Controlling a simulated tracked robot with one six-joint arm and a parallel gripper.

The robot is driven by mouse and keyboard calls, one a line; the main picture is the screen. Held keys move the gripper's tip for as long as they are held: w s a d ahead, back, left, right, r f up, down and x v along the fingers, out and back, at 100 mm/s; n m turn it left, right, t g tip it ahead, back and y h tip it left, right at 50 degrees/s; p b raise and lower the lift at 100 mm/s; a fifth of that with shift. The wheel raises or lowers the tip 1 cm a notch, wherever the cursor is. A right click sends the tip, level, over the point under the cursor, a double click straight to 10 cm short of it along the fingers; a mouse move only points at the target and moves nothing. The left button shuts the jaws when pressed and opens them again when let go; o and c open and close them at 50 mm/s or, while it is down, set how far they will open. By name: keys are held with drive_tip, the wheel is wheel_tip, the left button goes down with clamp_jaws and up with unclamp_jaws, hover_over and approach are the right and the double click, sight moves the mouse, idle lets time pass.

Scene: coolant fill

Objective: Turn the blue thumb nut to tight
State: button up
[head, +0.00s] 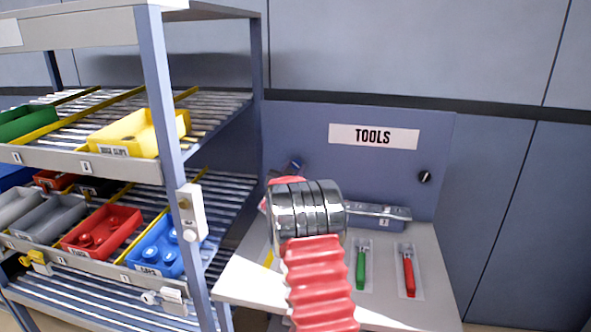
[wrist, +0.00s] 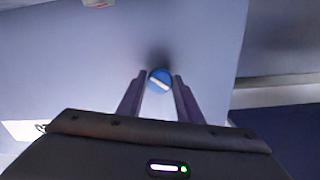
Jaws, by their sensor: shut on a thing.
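The blue thumb nut (wrist: 160,74) shows in the wrist view as a small round blue knob on a pale blue-grey panel (wrist: 70,65). A white bar crosses its face, slanting down from left to right. My gripper (wrist: 159,80) has one dark finger on each side of the nut and is shut on it. In the head view my arm's red and silver links hide most of the gripper. A small dark and blue part shows just above them against the panel; I cannot tell which part it is.
A TOOLS panel (head: 300,125) with a black knob (head: 424,177) stands behind a pale bench (head: 435,270). A bin rack (head: 160,120) stands close on the left.

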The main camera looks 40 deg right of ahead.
drive_tip(key=m, duration=0.6)
drive_tip(key=shift+w+a+f, duration=0.1)
drive_tip(key=shift+a, duration=0.1)
drive_tip(key=m, duration=0.6)
drive_tip(key=shift+m, duration=0.3)
drive_tip(key=shift+f, duration=0.1)
drive_tip(key=o, duration=1)
drive_tip(key=shift+r, duration=0.2)
drive_tip(key=shift+s+a, duration=0.35)
drive_tip(key=v, duration=1.2)
drive_tip(key=shift+s+a+f, duration=0.1)
drive_tip(key=shift+s+a, duration=0.2)
